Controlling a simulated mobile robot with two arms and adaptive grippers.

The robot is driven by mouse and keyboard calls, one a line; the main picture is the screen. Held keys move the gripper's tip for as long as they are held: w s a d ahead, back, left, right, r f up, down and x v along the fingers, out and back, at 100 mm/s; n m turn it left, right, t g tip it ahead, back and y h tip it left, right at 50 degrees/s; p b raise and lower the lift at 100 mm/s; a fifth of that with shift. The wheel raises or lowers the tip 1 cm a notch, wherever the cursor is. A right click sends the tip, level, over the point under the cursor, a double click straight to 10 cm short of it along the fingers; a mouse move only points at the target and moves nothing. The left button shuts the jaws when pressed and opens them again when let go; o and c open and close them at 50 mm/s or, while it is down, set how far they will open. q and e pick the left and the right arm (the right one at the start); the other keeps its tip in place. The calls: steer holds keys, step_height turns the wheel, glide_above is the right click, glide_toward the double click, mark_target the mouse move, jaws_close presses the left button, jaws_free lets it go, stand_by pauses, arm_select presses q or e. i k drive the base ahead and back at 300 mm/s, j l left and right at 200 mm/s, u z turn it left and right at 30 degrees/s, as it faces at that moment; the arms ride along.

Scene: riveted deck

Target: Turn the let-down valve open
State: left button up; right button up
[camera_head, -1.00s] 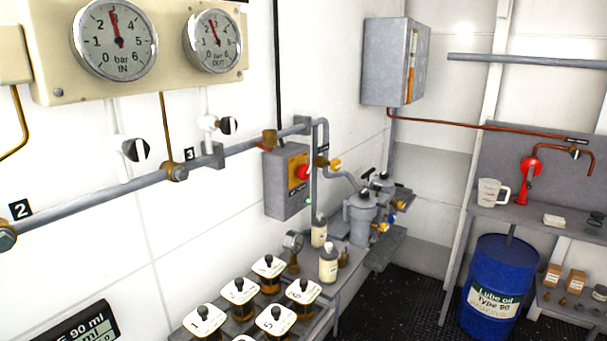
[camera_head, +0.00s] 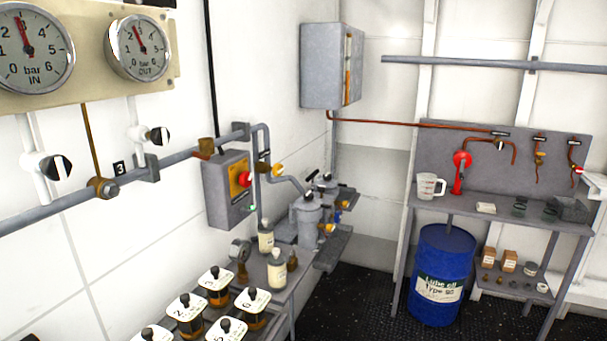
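No readable label marks the let-down valve, so I cannot tell which fitting it is. Two black-and-white knobs, the left knob (camera_head: 56,168) and the right knob (camera_head: 158,136), sit on white pipes below the gauges. A yellow handle (camera_head: 278,171) is on the pipework beside the grey control box. More small yellow and blue handles show by the grey filter housings (camera_head: 307,216). Copper taps (camera_head: 540,150) hang on the back panel at the right. Neither gripper is in view.
An IN gauge (camera_head: 30,46) and an OUT gauge (camera_head: 138,47) are on the left wall. A control box (camera_head: 229,189) has a red button. Numbered sample jars (camera_head: 216,281) and bottles stand on a low bench. A blue drum (camera_head: 441,270) stands under the right bench. Dark floor between is clear.

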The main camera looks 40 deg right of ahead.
mark_target(278, 169)
steer(key=z, duration=1.1)
steer(key=i+l+u, duration=0.1)
steer(key=u, duration=0.35)
steer(key=l+u, duration=0.1)
steer(key=u, duration=0.4)
steer(key=i+l+u, duration=0.1)
steer(key=u, duration=0.35)
steer(key=i+l+u, duration=0.1)
steer(key=l+u, duration=0.2)
steer(key=l, duration=0.4)
steer(key=l+u, duration=0.3)
steer(key=l, duration=0.4)
steer(key=l+u, duration=0.3)
steer(key=l, duration=0.4)
steer(key=k+l+u, duration=0.3)
steer(key=l, duration=0.4)
steer(key=i, duration=0.1)
